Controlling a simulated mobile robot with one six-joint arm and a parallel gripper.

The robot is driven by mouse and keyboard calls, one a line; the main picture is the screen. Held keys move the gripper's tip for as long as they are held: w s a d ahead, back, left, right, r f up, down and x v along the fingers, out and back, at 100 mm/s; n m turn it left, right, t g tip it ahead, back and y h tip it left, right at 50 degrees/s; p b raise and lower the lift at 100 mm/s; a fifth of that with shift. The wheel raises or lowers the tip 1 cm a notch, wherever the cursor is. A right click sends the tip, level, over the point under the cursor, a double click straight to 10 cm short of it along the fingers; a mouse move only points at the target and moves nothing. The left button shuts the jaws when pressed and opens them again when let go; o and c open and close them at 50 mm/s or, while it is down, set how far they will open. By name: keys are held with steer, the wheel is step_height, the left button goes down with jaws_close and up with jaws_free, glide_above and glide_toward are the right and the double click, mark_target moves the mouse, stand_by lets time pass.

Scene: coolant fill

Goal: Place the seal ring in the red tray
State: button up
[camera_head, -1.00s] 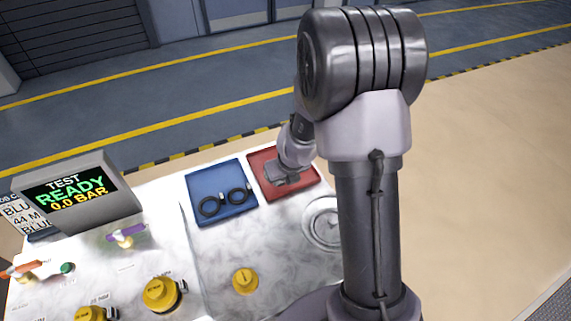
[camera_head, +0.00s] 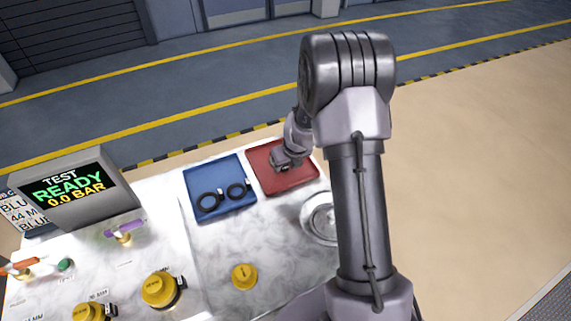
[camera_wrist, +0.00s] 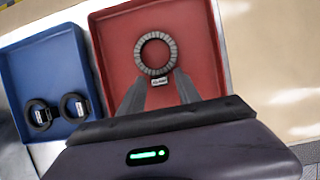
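The seal ring, a grey ribbed ring (camera_wrist: 156,34) with a small white-labelled tag, shows in the wrist view against the floor of the red tray (camera_wrist: 115,60) and appears to lie flat there. My gripper (camera_wrist: 159,77) is open, its two fingertips apart on either side of the tag, with no visible contact. In the head view my gripper (camera_head: 284,161) is over the red tray (camera_head: 300,180), and the ring cannot be made out there.
A blue tray (camera_head: 205,172) with two black rings stands left of the red tray. A round metal fitting (camera_head: 318,218) is on the bench at right. Yellow knobs (camera_head: 244,277), valves and a display box (camera_head: 75,190) are at left and front.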

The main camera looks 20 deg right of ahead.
steer(key=shift+r, duration=0.35)
steer(key=s+a+r+n+p, duration=0.2)
steer(key=s+a+r+n, duration=0.1)
steer(key=r, duration=0.5)
steer(key=s+a+r+n+y+p, duration=0.1)
steer(key=s+a+r+n+p, duration=0.2)
steer(key=r, duration=0.5)
steer(key=s+a+r+n+p, duration=0.15)
steer(key=r+n, duration=0.25)
steer(key=r, duration=0.4)
steer(key=s+a+r+n, duration=0.3)
steer(key=s+n, duration=0.4)
steer(key=s+a+r+n+t, duration=0.1)
steer(key=s+a+r+n, duration=0.2)
steer(key=s+n, duration=0.4)
steer(key=s+a+r+n+y, duration=0.1)
steer(key=s+a+r+n, duration=0.2)
steer(key=s+n, duration=0.4)
steer(key=shift+s+a+r+n+b, duration=0.2)
steer(key=shift+s+r+n+b, duration=0.1)
steer(key=shift+s, duration=0.15)
